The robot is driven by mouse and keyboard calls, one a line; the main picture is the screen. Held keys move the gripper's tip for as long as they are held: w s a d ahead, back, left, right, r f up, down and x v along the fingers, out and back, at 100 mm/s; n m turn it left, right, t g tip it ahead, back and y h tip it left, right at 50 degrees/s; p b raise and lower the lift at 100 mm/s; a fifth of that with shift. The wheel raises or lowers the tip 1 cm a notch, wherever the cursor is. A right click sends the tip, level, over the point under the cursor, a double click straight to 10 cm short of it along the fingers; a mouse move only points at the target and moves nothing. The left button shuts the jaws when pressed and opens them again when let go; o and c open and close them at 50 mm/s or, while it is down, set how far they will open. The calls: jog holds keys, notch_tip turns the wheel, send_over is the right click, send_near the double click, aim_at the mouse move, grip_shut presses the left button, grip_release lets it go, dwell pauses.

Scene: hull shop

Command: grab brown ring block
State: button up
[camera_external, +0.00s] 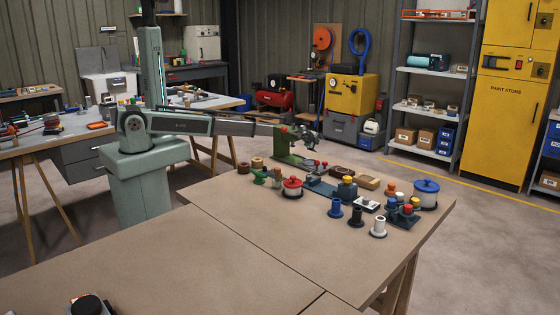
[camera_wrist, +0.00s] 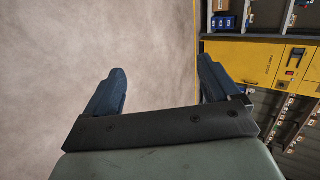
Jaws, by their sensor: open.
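Two small brown round pieces stand at the far left of the near table in the external view: a darker one (camera_external: 243,167) and a lighter one (camera_external: 257,162). Either could be the brown ring block; at this size I cannot tell whether they have a hole. My gripper (camera_external: 311,143) is raised above the table's far side, to the right of both pieces and apart from them. In the wrist view my gripper (camera_wrist: 162,88) has its two blue fingers spread wide, with nothing between them. No brown piece shows in the wrist view.
Close to the brown pieces are a green piece (camera_external: 260,177) and a red-topped spool (camera_external: 292,187). Blue, black and white spools and a big blue-lidded drum (camera_external: 426,193) stand to the right.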

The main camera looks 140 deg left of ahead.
jog(key=w+a+r+n, duration=0.3)
jog(key=w+r+n, duration=0.45)
jog(key=r, duration=0.35)
jog(key=w+d+r+n+h, duration=0.3)
jog(key=w+d+n, duration=0.5)
jog(key=w, duration=0.3)
jog(key=w+d+r+n+t+h, duration=0.1)
jog(key=w+d+r+n+h, duration=0.25)
jog(key=w+d+n, duration=0.7)
jog(key=w+d+r+n+h, duration=0.3)
jog(key=w+d, duration=0.5)
jog(key=d, duration=0.8)
jog(key=w+d+r+n+t+h, duration=0.1)
jog(key=w+d+r+n, duration=0.45)
jog(key=w+d, duration=0.55)
send_over(340, 169)
jog(key=shift+n, duration=0.25)
jog(key=f, duration=0.8)
jog(key=shift+s+a+f, duration=0.1)
jog(key=shift+s+f, duration=0.15)
jog(key=shift+s, duration=0.05)
jog(key=shift+w+f, duration=0.15)
jog(key=shift+f, duration=1.2)
jog(key=shift+w+f, duration=0.15)
jog(key=shift+f, duration=1.15)
jog(key=shift+c, duration=0.4)
